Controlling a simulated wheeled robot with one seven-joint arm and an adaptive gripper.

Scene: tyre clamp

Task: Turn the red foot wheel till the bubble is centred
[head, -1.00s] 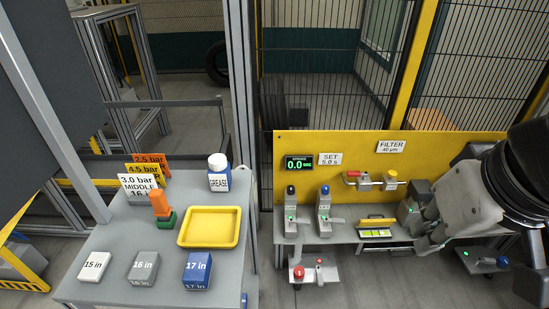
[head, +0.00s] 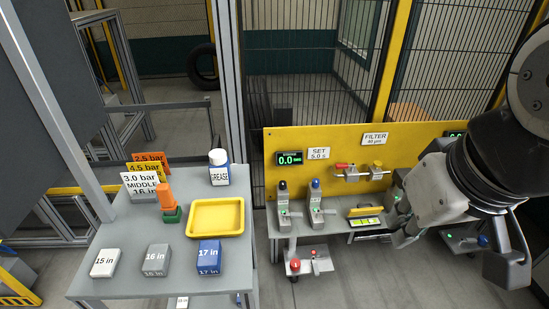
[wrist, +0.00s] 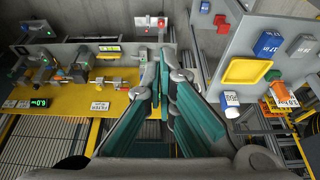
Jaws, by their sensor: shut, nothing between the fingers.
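The red foot wheel (head: 295,265) sits on a small low plate at the front left of the grey bench. It also shows at the top of the wrist view (wrist: 161,22). The level (head: 366,222) is a yellow-green strip on the bench top, and it also shows in the wrist view (wrist: 109,48). Its bubble is too small to place. My gripper (head: 402,237) is right of the level, apart from the red wheel. In the wrist view my gripper (wrist: 160,68) has its fingertips together and empty, pointing towards the red wheel's side.
A blue wheel (head: 483,240) is on another low plate at the right. Two upright clamps (head: 283,208) stand on the bench behind the red wheel. A yellow panel (head: 345,145) backs the bench. A grey table (head: 130,232) with a yellow tray (head: 216,231) stands left. Floor shows between them.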

